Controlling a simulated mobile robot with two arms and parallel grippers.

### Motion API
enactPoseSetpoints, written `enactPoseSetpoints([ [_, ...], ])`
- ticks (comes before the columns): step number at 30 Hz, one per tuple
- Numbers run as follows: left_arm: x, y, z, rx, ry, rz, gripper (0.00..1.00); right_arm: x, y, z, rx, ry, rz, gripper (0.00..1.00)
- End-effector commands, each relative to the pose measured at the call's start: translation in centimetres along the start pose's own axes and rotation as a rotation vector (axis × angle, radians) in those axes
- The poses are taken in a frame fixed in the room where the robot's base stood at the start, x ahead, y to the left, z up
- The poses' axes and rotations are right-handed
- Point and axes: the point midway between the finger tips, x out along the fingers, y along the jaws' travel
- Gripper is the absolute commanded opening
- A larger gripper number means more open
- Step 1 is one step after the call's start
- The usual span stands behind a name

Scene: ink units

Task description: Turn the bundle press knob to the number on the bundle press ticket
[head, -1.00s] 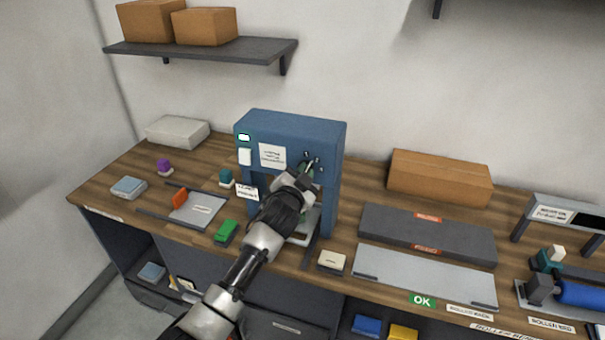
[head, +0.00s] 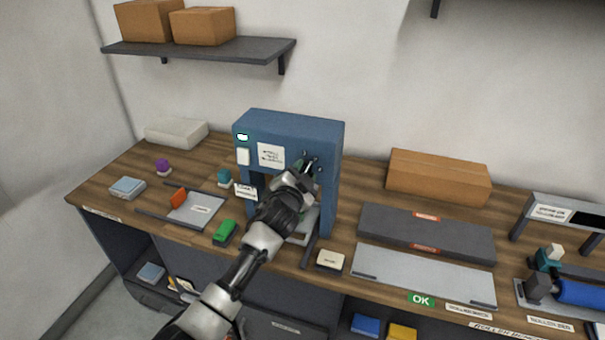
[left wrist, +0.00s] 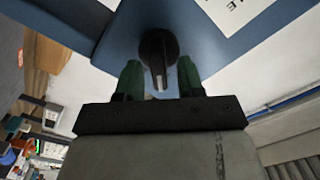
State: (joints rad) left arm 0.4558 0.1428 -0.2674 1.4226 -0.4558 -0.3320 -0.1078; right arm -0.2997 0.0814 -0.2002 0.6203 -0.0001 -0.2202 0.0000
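The bundle press (head: 290,125) is a blue frame-shaped machine standing on the wooden bench. A white paper (head: 270,155) is on its front; its writing is too blurred to read. My left gripper (left wrist: 158,77) is open, with one green finger on each side of the knob's lower part and gaps showing between. In the head view my left gripper (head: 308,170) hides the knob, with small dial marks visible above. My right gripper is not in view.
Grey slabs (head: 425,232) and a cardboard box (head: 438,177) are to the right. A shelf (head: 200,48) hangs above left.

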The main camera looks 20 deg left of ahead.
Motion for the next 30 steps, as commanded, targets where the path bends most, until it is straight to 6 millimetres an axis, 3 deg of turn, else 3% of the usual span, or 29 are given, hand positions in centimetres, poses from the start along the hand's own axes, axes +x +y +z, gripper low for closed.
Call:
enactPoseSetpoints([
  [8,0.0,0.0,0.1,-0.001,-0.001,0.000,0.40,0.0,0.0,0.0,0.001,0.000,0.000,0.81],
  [13,-1.1,0.1,0.2,0.000,-0.002,0.000,0.40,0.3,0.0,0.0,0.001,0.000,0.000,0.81],
  [24,-7.5,0.2,0.3,0.000,-0.001,0.001,0.40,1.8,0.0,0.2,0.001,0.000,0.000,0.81],
  [30,-10.0,0.2,0.1,0.000,0.000,0.001,0.40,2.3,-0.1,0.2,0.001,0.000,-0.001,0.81],
])
